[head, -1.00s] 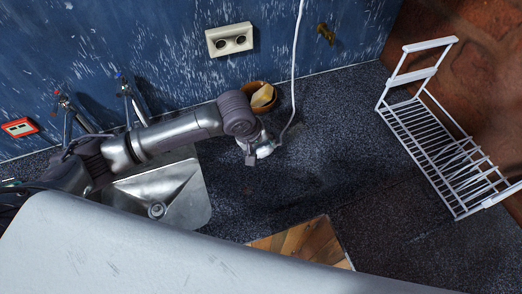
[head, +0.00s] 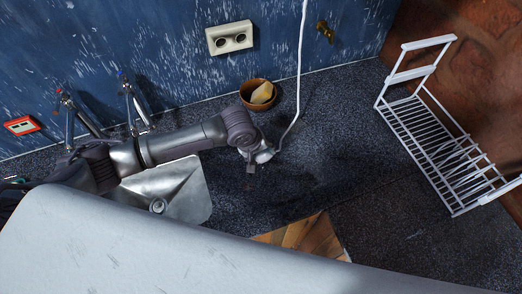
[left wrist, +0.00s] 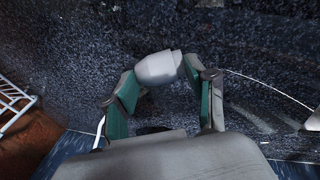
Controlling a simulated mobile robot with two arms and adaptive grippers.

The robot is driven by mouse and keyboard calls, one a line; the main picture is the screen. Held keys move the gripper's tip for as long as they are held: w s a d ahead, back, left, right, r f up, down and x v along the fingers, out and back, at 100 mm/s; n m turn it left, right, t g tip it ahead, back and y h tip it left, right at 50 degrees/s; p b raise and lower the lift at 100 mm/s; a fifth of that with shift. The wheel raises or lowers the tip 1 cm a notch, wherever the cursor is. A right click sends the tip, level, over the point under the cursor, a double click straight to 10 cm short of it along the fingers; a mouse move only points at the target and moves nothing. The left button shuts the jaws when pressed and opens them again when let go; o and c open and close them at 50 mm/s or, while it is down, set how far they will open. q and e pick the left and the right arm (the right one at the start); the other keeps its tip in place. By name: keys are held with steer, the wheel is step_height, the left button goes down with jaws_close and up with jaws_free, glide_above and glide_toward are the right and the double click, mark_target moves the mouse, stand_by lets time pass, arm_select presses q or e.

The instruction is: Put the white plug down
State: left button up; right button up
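The white plug (head: 264,156) is at the end of a white cord (head: 299,75) that runs up the wall in the head view. My left gripper (head: 254,162) is at the plug, over the dark speckled counter. In the left wrist view the plug (left wrist: 158,67) spans the gap between the two green-padded fingertips of my left gripper (left wrist: 160,68), which touch it on both sides. I cannot tell whether the plug touches the counter. My right gripper is not in view.
A brown bowl with a yellowish item (head: 258,95) stands behind the gripper. A metal sink (head: 185,190) is at left, a wooden board (head: 305,235) in front, and a white rack (head: 440,150) at right. The counter (head: 345,150) between gripper and rack is clear. A socket (head: 229,38) is on the wall.

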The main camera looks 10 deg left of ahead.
arm_select(q)
steer(key=o, duration=0.4)
steer(key=shift+o, duration=0.2)
steer(key=shift+r, duration=0.15)
steer(key=shift+r, duration=0.3)
steer(key=b+v, duration=0.1)
steer(key=v, duration=1.1)
steer(key=shift+r, duration=0.2)
steer(key=shift+f, duration=0.1)
